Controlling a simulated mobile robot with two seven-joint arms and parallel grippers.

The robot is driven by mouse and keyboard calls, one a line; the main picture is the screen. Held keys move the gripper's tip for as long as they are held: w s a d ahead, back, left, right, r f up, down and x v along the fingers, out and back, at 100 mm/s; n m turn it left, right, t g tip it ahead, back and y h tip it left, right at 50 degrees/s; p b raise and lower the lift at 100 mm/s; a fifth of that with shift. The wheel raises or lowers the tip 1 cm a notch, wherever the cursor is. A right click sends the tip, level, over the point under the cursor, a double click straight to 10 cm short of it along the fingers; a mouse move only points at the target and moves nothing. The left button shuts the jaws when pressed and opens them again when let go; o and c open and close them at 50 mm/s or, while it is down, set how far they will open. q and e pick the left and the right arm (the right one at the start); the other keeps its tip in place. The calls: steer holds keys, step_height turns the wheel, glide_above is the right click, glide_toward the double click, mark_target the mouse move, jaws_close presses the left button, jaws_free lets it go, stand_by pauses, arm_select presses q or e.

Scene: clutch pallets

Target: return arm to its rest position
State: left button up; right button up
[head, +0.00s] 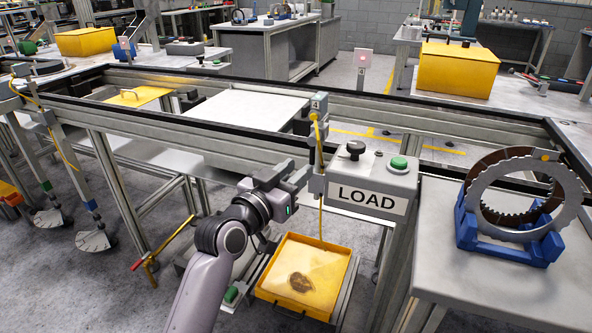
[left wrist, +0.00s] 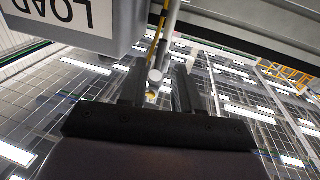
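My left arm (head: 212,268) reaches up from the bottom of the head view to the front of the LOAD control box. My left gripper (head: 300,180) is just left of that box, beside the upright yellow lever rod (head: 321,215). In the left wrist view its two dark fingers (left wrist: 158,88) stand apart. A grey rod with a round end (left wrist: 154,76) shows between or beyond them; I cannot tell if they touch it. My right arm and gripper are not in view.
The LOAD box (head: 367,185) sits close right of the gripper. A yellow tray (head: 339,302) lies below it. A blue stand (head: 490,238) with toothed rings is on the right table (head: 455,285). The frame rail (head: 240,89) runs behind.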

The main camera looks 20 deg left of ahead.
arm_select(q)
steer(key=s+f+g+y+p, duration=0.1)
steer(key=s+f+g+p, duration=0.2)
steer(key=s+f, duration=0.7)
steer(key=s+a+f+g+p, duration=0.1)
steer(key=s+f+g+p, duration=0.3)
steer(key=s+f+p, duration=0.3)
steer(key=s+f, duration=0.4)
steer(key=s, duration=0.5)
steer(key=shift+s+a+y, duration=0.25)
steer(key=shift+s+y, duration=0.05)
steer(key=shift+y, duration=0.1)
steer(key=shift+f, duration=0.1)
steer(key=shift+c, duration=0.3)
jaws_close()
